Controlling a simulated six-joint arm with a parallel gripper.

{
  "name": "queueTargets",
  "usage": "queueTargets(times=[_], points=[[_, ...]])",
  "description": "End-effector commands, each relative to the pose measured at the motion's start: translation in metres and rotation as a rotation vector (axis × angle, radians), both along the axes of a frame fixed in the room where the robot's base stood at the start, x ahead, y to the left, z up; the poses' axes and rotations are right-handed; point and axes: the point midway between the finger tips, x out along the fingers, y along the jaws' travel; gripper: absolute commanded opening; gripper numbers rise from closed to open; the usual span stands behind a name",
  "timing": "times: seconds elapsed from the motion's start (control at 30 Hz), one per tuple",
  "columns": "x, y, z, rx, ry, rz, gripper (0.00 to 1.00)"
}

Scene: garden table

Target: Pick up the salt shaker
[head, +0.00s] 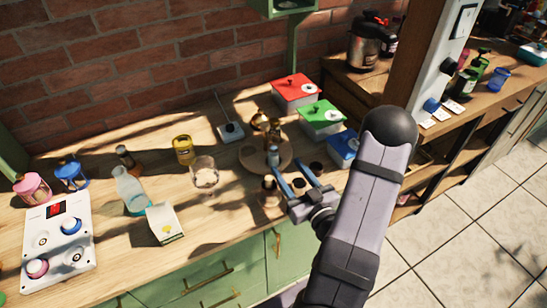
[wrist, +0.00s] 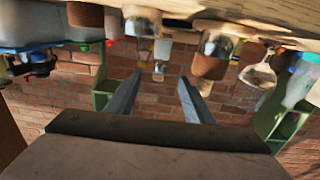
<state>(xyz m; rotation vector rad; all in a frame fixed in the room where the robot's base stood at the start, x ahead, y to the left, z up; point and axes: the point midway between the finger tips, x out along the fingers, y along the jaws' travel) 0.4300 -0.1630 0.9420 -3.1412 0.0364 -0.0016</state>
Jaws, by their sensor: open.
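A small shaker with a grey-silver top (head: 273,156), which looks like the salt shaker, stands upright on the round wooden board (head: 251,160) in the head view. My gripper (head: 288,165) is open and empty, its two blue fingers pointing toward the board. The shaker is just beyond the left fingertip; I cannot tell whether they touch. The wrist view is upside down. There, my gripper (wrist: 160,76) shows an empty gap, and a small glass container (wrist: 142,22) hangs in the picture above the left fingertip. I cannot tell whether it is the same shaker.
Brass-coloured pieces (head: 275,130) stand on the board behind the shaker. Small dark-topped jars (head: 270,185) crowd near my fingers. Red (head: 295,91), green (head: 321,118) and blue (head: 343,147) boxes line the right.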

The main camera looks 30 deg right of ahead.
Motion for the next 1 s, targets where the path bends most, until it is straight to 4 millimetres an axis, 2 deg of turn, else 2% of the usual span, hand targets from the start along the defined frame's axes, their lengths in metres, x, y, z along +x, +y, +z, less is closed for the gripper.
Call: queueTargets(times=[0.3, 0.67, 1.0], points=[[0.018, 0.000, -0.002, -0.002, -0.001, 0.003, 0.48], [0.025, 0.000, -0.002, -0.002, 0.000, 0.003, 0.48], [0.062, -0.001, 0.001, 0.000, 0.001, 0.003, 0.48]])
